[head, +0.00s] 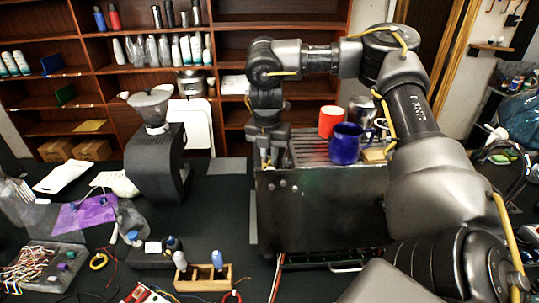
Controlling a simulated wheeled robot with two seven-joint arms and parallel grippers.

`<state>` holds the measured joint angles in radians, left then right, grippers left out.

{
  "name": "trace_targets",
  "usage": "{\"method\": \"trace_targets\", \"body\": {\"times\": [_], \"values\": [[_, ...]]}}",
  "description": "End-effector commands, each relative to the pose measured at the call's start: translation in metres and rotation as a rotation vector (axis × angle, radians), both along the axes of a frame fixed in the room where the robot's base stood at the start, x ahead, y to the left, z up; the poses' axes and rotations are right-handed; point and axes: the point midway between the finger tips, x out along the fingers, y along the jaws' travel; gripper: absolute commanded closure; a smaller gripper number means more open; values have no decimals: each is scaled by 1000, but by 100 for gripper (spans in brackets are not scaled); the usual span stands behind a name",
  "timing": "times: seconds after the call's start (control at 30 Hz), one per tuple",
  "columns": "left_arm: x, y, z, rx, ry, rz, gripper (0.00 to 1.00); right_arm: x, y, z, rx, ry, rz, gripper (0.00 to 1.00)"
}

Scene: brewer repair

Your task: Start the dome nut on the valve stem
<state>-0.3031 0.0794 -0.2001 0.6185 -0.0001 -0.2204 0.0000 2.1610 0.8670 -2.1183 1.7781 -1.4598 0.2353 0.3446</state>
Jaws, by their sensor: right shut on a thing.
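The brewer (325,212) is a dark metal box with a slatted top, standing on the black bench. My right arm reaches in from the right and over the brewer. My right gripper (268,158) points down at the brewer's top left corner, its fingers close together. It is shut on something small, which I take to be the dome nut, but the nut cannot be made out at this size. The valve stem cannot be made out either; the gripper and the brewer's front panel may hide it. My left gripper is not in view.
An orange mug (331,121) and a blue mug (345,146) stand on the brewer's top. A coffee grinder (155,155) stands to the left. A wooden holder (203,279) with screwdrivers and a parts tray (42,268) are at the front left.

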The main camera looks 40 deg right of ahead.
Motion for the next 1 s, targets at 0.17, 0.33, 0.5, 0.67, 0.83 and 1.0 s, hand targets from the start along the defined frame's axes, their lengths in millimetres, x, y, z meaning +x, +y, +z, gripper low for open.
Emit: {"method": "trace_targets", "body": {"times": [0.17, 0.33, 0.5, 0.67, 0.83, 1.0], "values": [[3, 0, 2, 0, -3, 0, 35, 0, 0, 1, 0, 0, 0, 100], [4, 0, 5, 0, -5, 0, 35, 0, 0, 2, 0, 0, 0, 100], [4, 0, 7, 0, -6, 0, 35, 0, -1, 2, 0, -1, 0, 100], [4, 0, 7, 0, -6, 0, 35, 0, -1, 1, 0, -1, 0, 100], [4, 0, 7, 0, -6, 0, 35, 0, -1, 1, 0, 0, 0, 100], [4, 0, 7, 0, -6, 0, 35, 1, -1, 1, 0, 0, 0, 100]]}}
